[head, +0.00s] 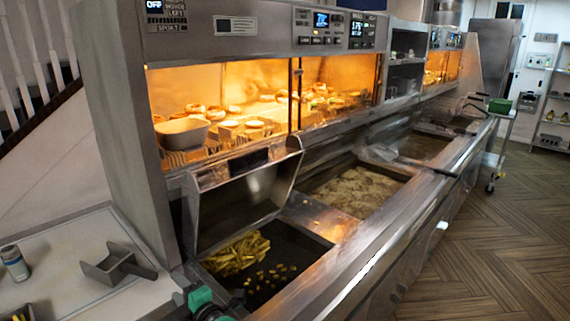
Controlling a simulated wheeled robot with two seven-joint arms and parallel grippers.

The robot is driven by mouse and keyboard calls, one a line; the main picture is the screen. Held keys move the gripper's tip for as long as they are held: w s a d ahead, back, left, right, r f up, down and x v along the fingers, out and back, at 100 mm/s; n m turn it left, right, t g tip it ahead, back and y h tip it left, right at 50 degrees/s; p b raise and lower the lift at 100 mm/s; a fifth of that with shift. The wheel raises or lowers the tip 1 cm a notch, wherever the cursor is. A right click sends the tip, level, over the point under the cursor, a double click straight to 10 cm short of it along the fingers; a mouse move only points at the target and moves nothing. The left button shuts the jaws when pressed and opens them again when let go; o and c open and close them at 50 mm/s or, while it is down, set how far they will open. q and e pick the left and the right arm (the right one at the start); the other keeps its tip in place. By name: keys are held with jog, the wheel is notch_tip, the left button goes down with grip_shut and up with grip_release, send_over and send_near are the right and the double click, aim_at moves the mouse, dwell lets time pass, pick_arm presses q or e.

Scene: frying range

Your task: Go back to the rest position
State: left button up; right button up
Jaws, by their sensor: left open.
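My left gripper (228,304), with green and black parts, is at the bottom edge, low in front of the dark fries basin (285,267). It is open, its fingers are small and partly cut off, and I see nothing between them. My right gripper is not in view. A grey metal scoop (112,266) lies on the light counter at the left, apart from the gripper. Yellow fries (238,254) are heaped at the back left of the basin, with several loose pieces in front.
A steel range front rail (375,262) runs beside the basin toward the back right. A fryer vat (352,190) lies beyond the basin. A lit warming cabinet (240,110) stands behind. A shaker (14,262) stands on the counter. The wooden floor (490,245) at right is clear.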

pick_arm(q)
jog(key=s+d+r+m+t+h, duration=0.2)
jog(key=d+r+m+t+h, duration=0.1)
jog(key=d+m+t+h, duration=0.35)
jog(key=s+d+r+m+t+h, duration=0.2)
jog(key=d+r+m+t+h, duration=0.15)
jog(key=m+t+h, duration=0.5)
jog(key=s+d+f+m+g+h, duration=0.65)
jog(key=s+f+m+g, duration=0.25)
jog(key=m+g, duration=0.3)
jog(key=s+a+f+m+g+y, duration=0.1)
jog(key=s+a+f+g+y, duration=0.3)
jog(key=s, duration=0.6)
jog(key=s+a+f+m+g+y, duration=0.1)
jog(key=s+a+f+g+y, duration=0.2)
jog(key=s+a+f+g, duration=0.55)
jog(key=s+d+f+t, duration=0.1)
jog(key=d+f, duration=0.1)
jog(key=f, duration=1.3)
jog(key=s+d+f, duration=0.1)
jog(key=f, duration=1.4)
jog(key=s+a+f, duration=0.3)
jog(key=s+f, duration=1.6)
jog(key=shift+a+g, duration=0.2)
jog(key=shift+g, duration=0.25)
